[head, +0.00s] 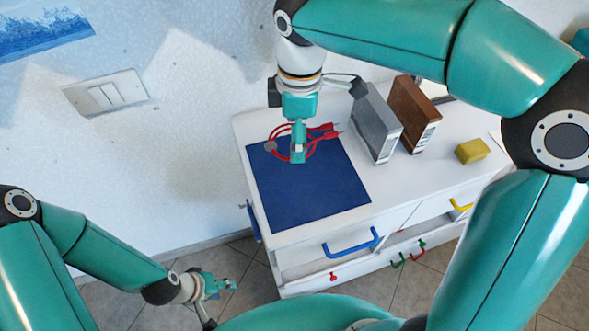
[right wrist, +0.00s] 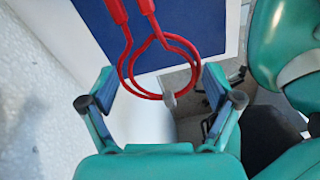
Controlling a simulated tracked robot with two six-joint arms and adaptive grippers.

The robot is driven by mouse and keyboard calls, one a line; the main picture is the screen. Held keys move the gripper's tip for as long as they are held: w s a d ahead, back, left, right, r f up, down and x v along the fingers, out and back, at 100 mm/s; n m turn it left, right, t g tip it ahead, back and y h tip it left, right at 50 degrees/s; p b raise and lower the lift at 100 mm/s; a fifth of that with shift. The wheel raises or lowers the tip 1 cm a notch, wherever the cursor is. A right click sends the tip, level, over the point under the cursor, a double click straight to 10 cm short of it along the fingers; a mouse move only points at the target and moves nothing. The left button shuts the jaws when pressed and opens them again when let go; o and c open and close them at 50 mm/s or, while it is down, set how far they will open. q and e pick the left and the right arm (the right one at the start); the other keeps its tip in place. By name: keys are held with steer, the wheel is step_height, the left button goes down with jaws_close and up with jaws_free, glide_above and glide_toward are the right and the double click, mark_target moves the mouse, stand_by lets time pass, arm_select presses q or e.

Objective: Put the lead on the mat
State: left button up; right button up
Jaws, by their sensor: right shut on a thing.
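The lead (head: 313,141) is a red coiled cable with red plugs and a grey tie. In the head view it overlaps the far edge of the dark blue mat (head: 310,195). My right gripper (head: 298,156) is shut on the lead over the mat's far part. In the right wrist view the lead (right wrist: 190,51) shows between the fingers (right wrist: 160,88), with the mat (right wrist: 190,20) behind it. Whether the lead touches the mat is not clear. My left gripper (head: 228,284) is low at the left, away from the cabinet; its finger opening is unclear.
The mat lies on a white cabinet (head: 410,180). A grey box (head: 375,122) and a brown box (head: 412,112) stand right of the mat. A yellow block (head: 472,151) lies farther right. Drawers with coloured handles face the front. A wall is at the left.

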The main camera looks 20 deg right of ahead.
mark_target(295, 175)
step_height(295, 175, down, 11)
steer(key=shift+f+b, duration=0.2)
steer(key=shift+b, duration=0.2)
steer(key=o, duration=0.9)
steer(key=shift+f, duration=0.1)
steer(key=r, duration=0.4)
steer(key=r+p, duration=0.1)
steer(key=r, duration=0.7)
steer(key=shift+d+r, duration=0.15)
steer(key=shift+d, duration=0.1)
